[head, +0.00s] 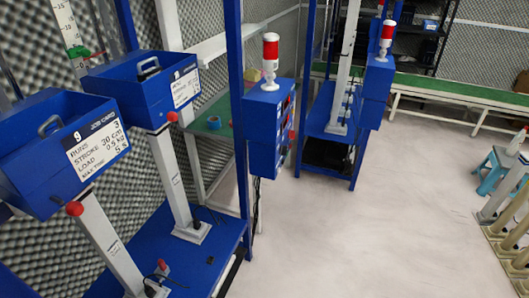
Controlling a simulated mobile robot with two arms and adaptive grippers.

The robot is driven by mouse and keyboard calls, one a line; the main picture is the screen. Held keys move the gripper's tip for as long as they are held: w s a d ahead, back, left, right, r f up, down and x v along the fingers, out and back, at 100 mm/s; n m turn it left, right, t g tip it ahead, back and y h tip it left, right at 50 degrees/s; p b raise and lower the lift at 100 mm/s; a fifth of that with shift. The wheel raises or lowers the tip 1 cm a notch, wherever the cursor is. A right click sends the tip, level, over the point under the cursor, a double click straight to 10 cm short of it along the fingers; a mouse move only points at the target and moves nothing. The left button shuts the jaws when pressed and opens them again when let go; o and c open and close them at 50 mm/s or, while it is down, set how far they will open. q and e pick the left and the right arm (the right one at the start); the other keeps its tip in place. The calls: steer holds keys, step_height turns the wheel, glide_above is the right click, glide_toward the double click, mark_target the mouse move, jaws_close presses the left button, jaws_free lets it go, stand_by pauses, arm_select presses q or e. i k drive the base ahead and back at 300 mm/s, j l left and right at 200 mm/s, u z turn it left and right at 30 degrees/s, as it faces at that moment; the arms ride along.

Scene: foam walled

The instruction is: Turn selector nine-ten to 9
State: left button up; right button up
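A blue control box (268,128) with a red and white beacon (270,58) is mounted on a blue post in the middle of the head view. Its panel (284,128) faces right and is seen at a steep angle, with small dark and red parts on it. I cannot make out which part is selector nine-ten or where it points. At the left, a blue bin (40,175) carries a job card (97,145) marked 9. A second blue bin (120,100) behind it has a card (186,88) too small to read surely. Neither of my grippers shows.
A blue bench (205,255) with upright columns fills the lower left. A second station with another blue box (376,80) stands farther back. A green-topped conveyor (450,90) runs behind, and a blue stool (492,172) stands at the right. The pale floor (370,220) between is clear.

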mark_target(283, 150)
steer(key=i+l+u, duration=0.1)
steer(key=u, duration=0.4)
steer(key=l+u, duration=0.1)
steer(key=u, duration=0.4)
steer(key=i+l+u, duration=0.1)
steer(key=u, duration=0.4)
steer(key=l+u, duration=0.25)
steer(key=u, duration=0.25)
steer(key=l+u, duration=0.2)
steer(key=l, duration=0.25)
steer(key=k+l+u, duration=0.1)
steer(key=l+u, duration=0.15)
steer(key=l, duration=0.2)
steer(key=k+l+u, duration=0.2)
steer(key=l, duration=0.25)
steer(key=k+l+u, duration=0.1)
steer(key=l+u, duration=0.15)
steer(key=l, duration=0.2)
steer(key=k+l+u, duration=0.2)
steer(key=l, duration=0.2)
steer(key=k+l+u, duration=0.25)
steer(key=i+l, duration=0.1)
